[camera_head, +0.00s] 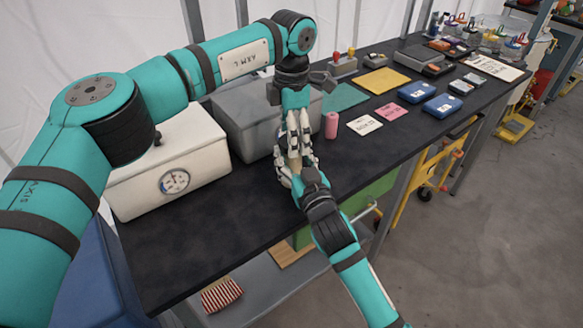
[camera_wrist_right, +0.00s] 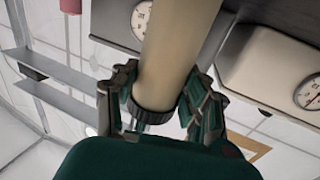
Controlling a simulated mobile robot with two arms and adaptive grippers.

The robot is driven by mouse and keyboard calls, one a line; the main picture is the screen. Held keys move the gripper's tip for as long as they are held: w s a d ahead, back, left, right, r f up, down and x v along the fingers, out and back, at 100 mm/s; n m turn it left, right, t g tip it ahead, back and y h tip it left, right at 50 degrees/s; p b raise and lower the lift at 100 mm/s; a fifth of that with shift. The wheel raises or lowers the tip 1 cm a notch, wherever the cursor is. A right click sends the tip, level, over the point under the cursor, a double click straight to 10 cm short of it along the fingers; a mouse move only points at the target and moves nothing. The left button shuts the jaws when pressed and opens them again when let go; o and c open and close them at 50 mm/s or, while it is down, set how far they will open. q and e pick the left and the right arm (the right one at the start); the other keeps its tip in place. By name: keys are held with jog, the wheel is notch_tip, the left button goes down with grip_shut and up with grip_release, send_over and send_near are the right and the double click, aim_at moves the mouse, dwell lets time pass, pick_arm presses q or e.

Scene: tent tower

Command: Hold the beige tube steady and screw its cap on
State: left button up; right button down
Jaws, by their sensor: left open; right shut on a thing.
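The beige tube (camera_wrist_right: 185,40) runs up and to the right in the right wrist view and leaves the frame at the top. A dark ribbed band (camera_wrist_right: 153,113) is at its near end; I cannot tell if this is the cap. My right gripper (camera_wrist_right: 160,95) is shut on this end, with fingers on both sides. In the head view, a little of the tube (camera_head: 294,160) shows between the two grippers. My left gripper (camera_head: 295,145) is open, pointing down over the upper part of the tube. My right gripper (camera_head: 297,172) comes from below. The fingers hide most of the tube.
A cream box with a dial (camera_head: 175,181) and a grey box (camera_head: 245,122) stand left of the grippers. The black tabletop (camera_head: 200,235) is bare at the front left.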

pick_arm(q)
notch_tip(320, 180, up, 4)
jog(key=shift+f, duration=0.25)
jog(key=shift+c, duration=0.3)
jog(key=n, duration=0.1)
jog(key=r+n, duration=0.1)
jog(key=n, duration=0.3)
jog(key=shift+r, duration=0.3)
jog(key=n, duration=0.2)
jog(key=r+n, duration=0.1)
jog(key=n, duration=0.2)
jog(key=r+n, duration=0.1)
jog(key=n, duration=0.1)
jog(key=shift+f, duration=0.1)
jog(key=shift+f, duration=3.95)
